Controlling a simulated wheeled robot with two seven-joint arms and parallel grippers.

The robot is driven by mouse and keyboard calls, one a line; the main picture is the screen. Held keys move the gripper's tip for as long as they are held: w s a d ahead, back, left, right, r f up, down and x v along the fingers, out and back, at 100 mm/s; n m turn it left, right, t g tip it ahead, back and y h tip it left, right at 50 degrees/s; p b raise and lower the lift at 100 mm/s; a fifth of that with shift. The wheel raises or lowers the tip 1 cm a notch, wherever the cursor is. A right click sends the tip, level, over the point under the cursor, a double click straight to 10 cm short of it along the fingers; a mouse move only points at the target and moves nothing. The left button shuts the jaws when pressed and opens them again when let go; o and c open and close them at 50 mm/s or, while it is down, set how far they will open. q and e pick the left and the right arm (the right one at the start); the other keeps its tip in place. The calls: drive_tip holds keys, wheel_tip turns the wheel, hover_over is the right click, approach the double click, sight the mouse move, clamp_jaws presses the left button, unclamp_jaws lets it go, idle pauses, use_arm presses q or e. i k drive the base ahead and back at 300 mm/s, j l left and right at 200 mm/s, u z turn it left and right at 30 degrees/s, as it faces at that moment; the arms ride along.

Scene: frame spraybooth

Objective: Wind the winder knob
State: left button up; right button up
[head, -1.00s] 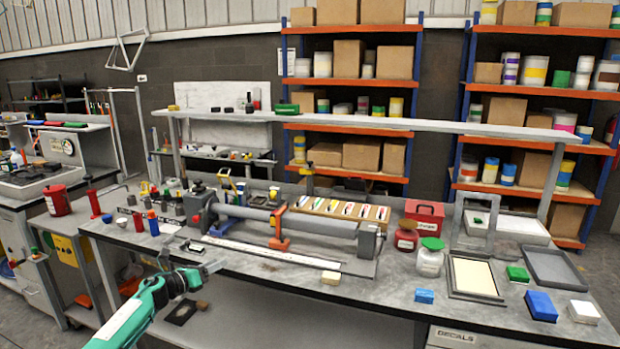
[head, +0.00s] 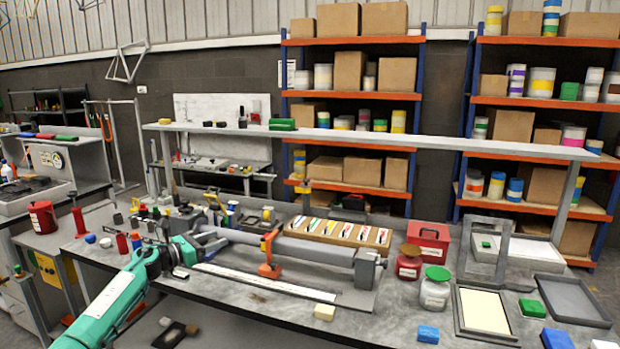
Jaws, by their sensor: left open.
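The winding fixture has a long grey roller (head: 315,252) lying along the bench, with a grey end block (head: 367,268) at its right and an orange support (head: 269,258) near its middle. Its left end, in the head view, is largely covered by my left gripper (head: 192,257). I cannot make out the winder knob separately there. My left gripper is open, at the left end of the roller, and I cannot tell whether it touches the fixture. My right gripper is not in view.
A white ruler-like strip (head: 265,282) and a cream block (head: 324,312) lie in front of the roller. A tray of coloured pieces (head: 340,233) lies behind it. Red and blue containers (head: 122,243) stand left of my gripper. The front bench strip is mostly clear.

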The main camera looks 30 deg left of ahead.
sight(307, 186)
drive_tip(key=i+j, duration=0.2)
drive_tip(key=i, duration=0.35)
drive_tip(key=i+j, duration=0.2)
drive_tip(key=i, duration=0.3)
drive_tip(key=i+j, duration=0.2)
drive_tip(key=i, duration=0.35)
